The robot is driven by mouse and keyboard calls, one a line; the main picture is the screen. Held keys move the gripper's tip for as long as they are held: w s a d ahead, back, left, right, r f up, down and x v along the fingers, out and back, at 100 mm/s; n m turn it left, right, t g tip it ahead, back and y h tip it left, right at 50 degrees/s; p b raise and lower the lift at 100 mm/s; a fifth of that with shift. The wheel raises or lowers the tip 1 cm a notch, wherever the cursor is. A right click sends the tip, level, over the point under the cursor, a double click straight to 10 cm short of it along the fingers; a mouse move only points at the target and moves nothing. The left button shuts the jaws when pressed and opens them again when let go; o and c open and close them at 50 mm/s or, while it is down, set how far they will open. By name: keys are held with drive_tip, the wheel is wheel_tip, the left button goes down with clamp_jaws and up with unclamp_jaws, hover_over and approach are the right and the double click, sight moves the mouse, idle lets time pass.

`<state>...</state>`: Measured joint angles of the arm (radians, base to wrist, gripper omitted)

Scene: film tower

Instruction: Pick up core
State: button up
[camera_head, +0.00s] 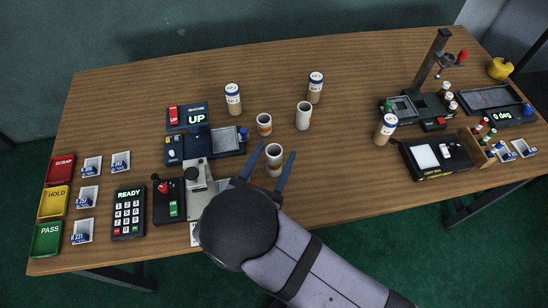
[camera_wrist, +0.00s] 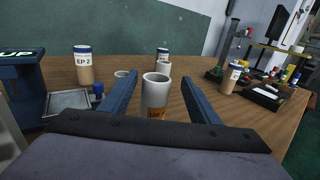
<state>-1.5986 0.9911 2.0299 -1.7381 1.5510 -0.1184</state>
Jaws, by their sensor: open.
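A white hollow core (camera_head: 275,162) with an orange label low on its side stands upright on the table. My gripper (camera_head: 278,149) is open, with its blue fingers on either side of this core. In the wrist view the core (camera_wrist: 155,95) stands between the fingers, with visible gaps to both; its base is hidden by the gripper body. Two similar cores stand farther back: one (camera_head: 264,124) shows an orange label, and a taller-looking one (camera_head: 303,116) is to its right.
Lidded canisters stand behind (camera_head: 233,100), (camera_head: 315,88) and to the right (camera_head: 386,129). A device showing UP (camera_head: 197,118) and a grey-topped press (camera_head: 199,178) are left. A light box (camera_head: 436,156) is right.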

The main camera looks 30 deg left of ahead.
sight(277, 145)
drive_tip(key=shift+w+a+r+p, duration=0.1)
drive_tip(key=shift+w+a+p, duration=0.15)
drive_tip(key=shift+w, duration=0.45)
drive_tip(key=shift+w+a+r+p, duration=0.1)
drive_tip(key=shift+w+a+p, duration=0.2)
drive_tip(key=shift+w, duration=0.35)
drive_tip(key=shift+w+a+r+p, duration=0.1)
drive_tip(key=shift+w+p, duration=0.25)
drive_tip(key=shift+w, duration=0.35)
drive_tip(key=shift+w+a+f, duration=0.1)
drive_tip(key=shift+w+a, duration=0.05)
drive_tip(key=shift+w, duration=0.4)
drive_tip(key=shift+c, duration=0.3)
drive_tip(key=c, duration=1.1)
wheel_tip(277, 145, up, 10)
drive_tip(key=shift+b, duration=0.4)
